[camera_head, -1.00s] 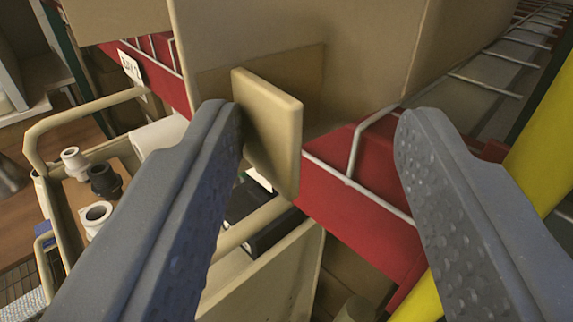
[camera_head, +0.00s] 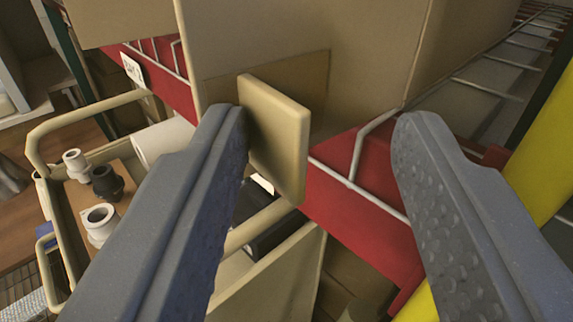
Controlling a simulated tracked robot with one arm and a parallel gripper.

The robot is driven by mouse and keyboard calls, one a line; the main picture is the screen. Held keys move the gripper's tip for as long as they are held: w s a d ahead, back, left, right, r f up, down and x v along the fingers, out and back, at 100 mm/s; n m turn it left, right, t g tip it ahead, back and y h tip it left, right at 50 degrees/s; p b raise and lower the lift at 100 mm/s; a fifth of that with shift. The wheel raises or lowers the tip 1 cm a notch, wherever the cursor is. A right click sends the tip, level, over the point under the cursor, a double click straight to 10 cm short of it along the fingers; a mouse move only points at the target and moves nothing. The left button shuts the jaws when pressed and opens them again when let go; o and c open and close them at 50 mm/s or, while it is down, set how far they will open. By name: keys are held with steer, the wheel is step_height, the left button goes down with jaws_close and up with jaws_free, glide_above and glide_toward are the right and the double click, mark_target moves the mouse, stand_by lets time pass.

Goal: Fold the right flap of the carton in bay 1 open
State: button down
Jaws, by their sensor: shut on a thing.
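A tan carton (camera_head: 370,45) stands on a red shelf in the camera_head view. One of its panels faces me, and I take it for the right flap (camera_head: 225,40). A thick tan tab (camera_head: 275,140) sticks out from a brown patch on that panel. The right finger looks apart from the tab in this view. The carton's top and its other flaps are out of frame.
The red shelf edge (camera_head: 345,230) has white wire rails and a small label (camera_head: 132,70). A tan-framed cart (camera_head: 60,240) with white and black fittings is at lower left. A yellow post (camera_head: 545,150) stands close at right.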

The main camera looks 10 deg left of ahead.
steer(key=shift+s+d+r+m+t+h, duration=0.2)
steer(key=shift+d+r+m+t+h, duration=0.1)
steer(key=shift+d+r, duration=0.45)
steer(key=c, duration=1)
jaws_free()
steer(key=shift+w+d+f, duration=0.25)
steer(key=shift+f, duration=0.05)
steer(key=shift+c, duration=0.2)
steer(key=shift+a+f, duration=0.1)
steer(key=shift+a, duration=0.15)
steer(key=shift+c, duration=1.3)
steer(key=shift+a+f, duration=0.2)
steer(key=shift+c, duration=0.8)
